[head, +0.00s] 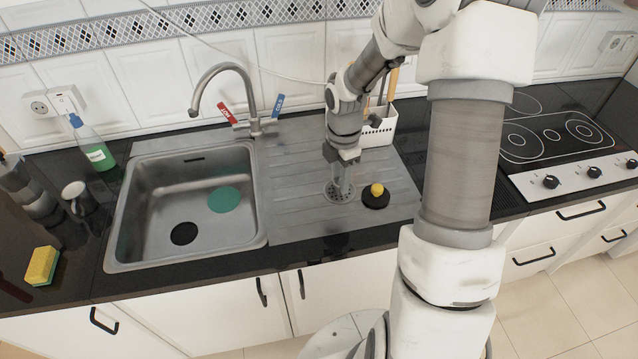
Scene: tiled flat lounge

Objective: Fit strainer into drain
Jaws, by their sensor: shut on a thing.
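The strainer (333,197) is a grey round disc with small holes. It is at the ribbed draining board, right of the sink basin. My gripper (342,186) points down at it and is shut on it; the fingers hide the part they hold. I cannot tell whether the strainer touches the board. The drain (184,234) is a dark round hole in the floor of the steel sink basin (128,225), toward the front, and looks uncovered. My gripper is well to the right of the drain.
A green disc (224,200) lies in the basin. The faucet (225,70) arches behind it. A white utensil holder (378,132) stands behind my gripper; a sponge (42,266) lies left.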

